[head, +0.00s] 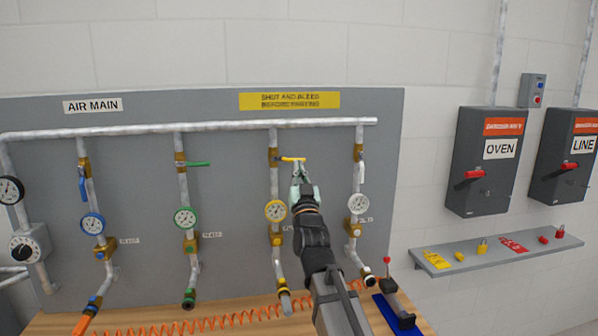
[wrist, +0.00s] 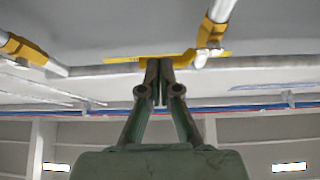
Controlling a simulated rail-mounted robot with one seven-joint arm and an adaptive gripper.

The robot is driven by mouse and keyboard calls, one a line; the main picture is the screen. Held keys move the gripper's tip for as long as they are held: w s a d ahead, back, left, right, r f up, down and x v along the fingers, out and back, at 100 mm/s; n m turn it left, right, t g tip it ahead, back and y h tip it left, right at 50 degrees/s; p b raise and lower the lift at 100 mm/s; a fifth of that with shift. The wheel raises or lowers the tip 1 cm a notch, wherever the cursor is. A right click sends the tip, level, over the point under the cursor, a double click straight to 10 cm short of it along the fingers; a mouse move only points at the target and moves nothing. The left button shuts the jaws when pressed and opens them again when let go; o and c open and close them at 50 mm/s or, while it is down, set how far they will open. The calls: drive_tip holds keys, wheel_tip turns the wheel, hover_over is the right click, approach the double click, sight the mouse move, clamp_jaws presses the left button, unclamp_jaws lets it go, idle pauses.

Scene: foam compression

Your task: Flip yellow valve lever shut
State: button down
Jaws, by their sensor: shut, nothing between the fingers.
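The yellow valve lever (head: 292,159) sticks out horizontally to the right from its brass valve (head: 273,157) on the yellow-gauge pipe. It also shows in the wrist view (wrist: 185,59), crossing just beyond my fingertips. My gripper (head: 300,165) is shut and empty, pointing up right below the outer part of the lever. In the wrist view my closed fingertips (wrist: 158,64) overlap the lever's edge; I cannot tell whether they touch it. My gripper and arm hide part of the board to the right of the yellow-gauge pipe.
A green lever (head: 197,164) stands out horizontally on a pipe to the left. A blue lever (head: 82,187) hangs along its pipe. The white-gauge pipe (head: 359,160) is close on the right. Switch boxes and a shelf (head: 495,254) are farther right.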

drive_tip(key=shift+w+r+b, duration=0.3)
drive_tip(key=shift+r+b, duration=0.15)
drive_tip(key=shift+r, duration=0.25)
